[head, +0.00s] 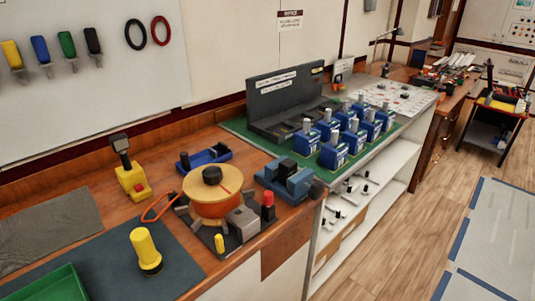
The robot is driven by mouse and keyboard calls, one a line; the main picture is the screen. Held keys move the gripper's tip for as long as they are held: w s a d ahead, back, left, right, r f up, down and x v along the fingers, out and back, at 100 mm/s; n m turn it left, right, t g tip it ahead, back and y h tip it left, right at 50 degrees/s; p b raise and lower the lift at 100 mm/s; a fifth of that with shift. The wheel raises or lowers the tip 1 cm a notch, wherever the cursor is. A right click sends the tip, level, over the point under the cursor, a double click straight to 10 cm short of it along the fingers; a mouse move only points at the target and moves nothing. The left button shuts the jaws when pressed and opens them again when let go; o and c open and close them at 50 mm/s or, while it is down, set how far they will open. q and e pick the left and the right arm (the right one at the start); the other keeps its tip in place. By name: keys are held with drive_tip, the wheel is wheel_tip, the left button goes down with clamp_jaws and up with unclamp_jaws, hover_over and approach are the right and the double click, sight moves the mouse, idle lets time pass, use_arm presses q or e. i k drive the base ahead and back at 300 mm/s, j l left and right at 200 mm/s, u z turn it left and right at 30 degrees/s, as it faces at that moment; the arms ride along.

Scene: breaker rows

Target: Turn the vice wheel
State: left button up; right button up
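A blue-grey vice (272,183) sits on the wooden bench near its front edge, in the middle of the head view. A dark round part that looks like its wheel (317,190) sticks out at the vice's right end, by the bench edge. Nothing touches it. Whether the vice jaws hold anything is too small to tell. Neither of my grippers shows in this view.
Left of the vice stand a yellow reel (212,187) with a black knob, a grey block and a red-topped post (268,205). A blue tray (205,158) lies behind. Several blue breakers (334,151) stand on a green mat to the right. Floor in front is clear.

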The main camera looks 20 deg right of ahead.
sight(316, 191)
drive_tip(key=l, duration=0.7)
drive_tip(key=k+l+u, duration=0.1)
drive_tip(key=l, duration=0.65)
drive_tip(key=k+l, duration=0.1)
drive_tip(key=l, duration=0.6)
